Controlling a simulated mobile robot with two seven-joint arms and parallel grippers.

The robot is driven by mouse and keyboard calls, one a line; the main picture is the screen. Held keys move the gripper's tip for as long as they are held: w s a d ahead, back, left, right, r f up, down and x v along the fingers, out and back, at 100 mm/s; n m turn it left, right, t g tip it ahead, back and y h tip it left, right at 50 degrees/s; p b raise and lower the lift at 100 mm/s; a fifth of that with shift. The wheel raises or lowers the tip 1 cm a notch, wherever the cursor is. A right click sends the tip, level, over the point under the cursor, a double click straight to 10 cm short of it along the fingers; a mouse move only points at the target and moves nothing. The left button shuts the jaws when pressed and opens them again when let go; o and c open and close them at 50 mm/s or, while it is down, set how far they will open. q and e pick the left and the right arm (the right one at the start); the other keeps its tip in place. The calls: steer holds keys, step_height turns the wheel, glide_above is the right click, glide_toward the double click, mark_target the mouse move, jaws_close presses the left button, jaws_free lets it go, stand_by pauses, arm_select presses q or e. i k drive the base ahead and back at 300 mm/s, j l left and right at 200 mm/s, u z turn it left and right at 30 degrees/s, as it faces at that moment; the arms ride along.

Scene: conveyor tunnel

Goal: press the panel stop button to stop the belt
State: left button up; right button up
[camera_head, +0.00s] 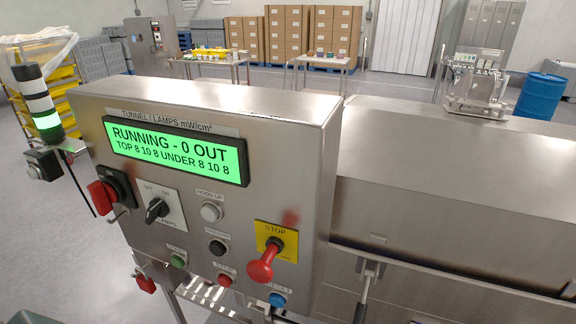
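A steel control panel (120,220) stands close in front. On its yellow plate marked STOP (289,235), a red mushroom-headed knob (261,270) sticks out on a shaft. A lower row holds a green button (178,261), a red button (225,281) and a blue button (277,299); their small labels are hard to read. The green display (176,150) reads "RUNNING - 0 OUT" and "TOP 8 10 8 UNDER 8 10 8". Neither gripper is in view. The belt cannot be made out clearly.
A red switch (102,197), a black selector (157,209), a white button (211,212) and a black button (217,248) share the panel. A lamp tower (39,102) glows green at left. The steel tunnel housing (450,190) fills the right.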

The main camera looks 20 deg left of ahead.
mark_target(224, 280)
steer(key=i+j+u, duration=0.1)
steer(key=u, duration=0.9)
steer(key=j, duration=0.05)
